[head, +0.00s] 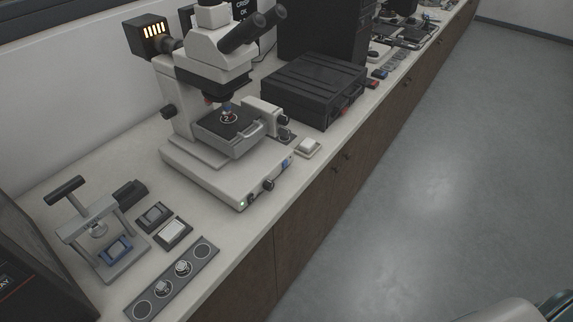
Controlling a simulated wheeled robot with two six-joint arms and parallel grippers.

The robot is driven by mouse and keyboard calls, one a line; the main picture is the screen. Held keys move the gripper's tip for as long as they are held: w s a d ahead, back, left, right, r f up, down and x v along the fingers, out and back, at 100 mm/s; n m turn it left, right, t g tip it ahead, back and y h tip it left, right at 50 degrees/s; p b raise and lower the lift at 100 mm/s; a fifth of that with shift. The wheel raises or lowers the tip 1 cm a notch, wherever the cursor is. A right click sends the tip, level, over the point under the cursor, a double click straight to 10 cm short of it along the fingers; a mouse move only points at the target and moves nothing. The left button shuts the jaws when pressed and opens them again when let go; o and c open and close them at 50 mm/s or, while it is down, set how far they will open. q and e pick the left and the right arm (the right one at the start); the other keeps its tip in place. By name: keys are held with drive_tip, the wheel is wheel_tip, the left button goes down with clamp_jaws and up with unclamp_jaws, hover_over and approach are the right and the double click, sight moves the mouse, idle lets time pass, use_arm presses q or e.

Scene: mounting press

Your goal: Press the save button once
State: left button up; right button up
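A small white square block with a raised top, which looks like a push button (307,147), sits on the bench by the front right of the microscope (215,175), near the bench's front edge. I read no label on it, so I cannot tell for sure that it is the save button. Its top looks level and nothing touches it. Neither of my grippers shows in the head view. A grey and teal rounded part at the bottom right corner looks like part of my own body.
A hand press (95,235) with a blue piece stands at the lower left, beside small dark trays and a grey strip (173,279) with round spots. A black box (315,88) stands behind the white block. The floor (430,190) to the right is clear.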

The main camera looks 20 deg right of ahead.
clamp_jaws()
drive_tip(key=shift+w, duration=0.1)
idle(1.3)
